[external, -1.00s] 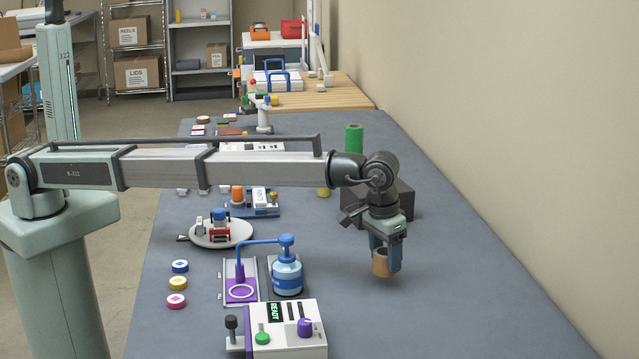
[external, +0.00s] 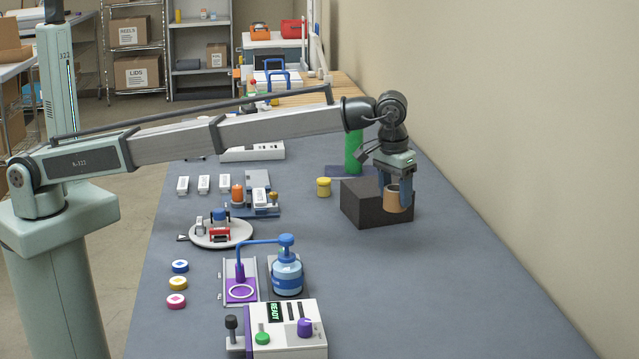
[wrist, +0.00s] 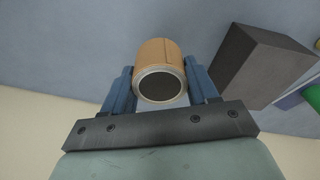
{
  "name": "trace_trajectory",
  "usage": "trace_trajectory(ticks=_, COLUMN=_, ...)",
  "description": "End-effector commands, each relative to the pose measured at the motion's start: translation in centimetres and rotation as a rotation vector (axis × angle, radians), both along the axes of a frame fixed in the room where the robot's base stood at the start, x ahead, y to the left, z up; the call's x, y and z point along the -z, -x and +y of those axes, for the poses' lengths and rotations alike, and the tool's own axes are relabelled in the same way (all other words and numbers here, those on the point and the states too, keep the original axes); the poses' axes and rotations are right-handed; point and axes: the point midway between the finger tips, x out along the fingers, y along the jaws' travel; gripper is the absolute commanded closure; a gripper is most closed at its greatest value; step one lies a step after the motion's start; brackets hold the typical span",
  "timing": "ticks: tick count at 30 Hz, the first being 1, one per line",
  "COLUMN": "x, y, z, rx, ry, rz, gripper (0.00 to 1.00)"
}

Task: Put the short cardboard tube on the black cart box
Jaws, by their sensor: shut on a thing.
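The short cardboard tube (external: 392,201) is brown and hollow, held upright between the blue fingers of my gripper (external: 393,192). In the wrist view the tube (wrist: 158,70) sits between both fingers, its open end facing the camera. My gripper (wrist: 160,88) is shut on it. The black cart box (external: 360,207) is a dark block on the table; in the external view the tube overlaps its right front part. In the wrist view the box (wrist: 262,62) lies to the right of the tube, with a gap between them in the picture. The tube appears raised above the table.
A green cylinder (external: 353,150) stands behind the box and a small yellow cylinder (external: 323,187) to its left. A blue bottle (external: 287,272) and a white machine (external: 288,330) are nearer the camera. The table's right front is clear, with a wall (external: 480,110) along its right.

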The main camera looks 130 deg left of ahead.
Motion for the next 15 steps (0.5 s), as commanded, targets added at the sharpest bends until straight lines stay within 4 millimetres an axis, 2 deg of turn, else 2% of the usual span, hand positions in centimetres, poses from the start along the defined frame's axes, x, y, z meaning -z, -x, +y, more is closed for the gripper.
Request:
trace_trajectory(ticks=1, x=-0.6, y=1.2, z=2.2, rx=-0.025, ry=0.0, rz=-0.001, gripper=0.7)
trace_trajectory(ticks=3, x=-1.5, y=2.7, z=4.8, rx=-0.055, ry=-0.001, rz=-0.002, gripper=0.7)
trace_trajectory(ticks=9, x=-3.7, y=7.5, z=11.4, rx=-0.138, ry=0.0, rz=-0.001, gripper=0.7)
trace_trajectory(ticks=15, x=-5.6, y=11.3, z=15.5, rx=-0.185, ry=-0.001, rz=-0.001, gripper=0.7)
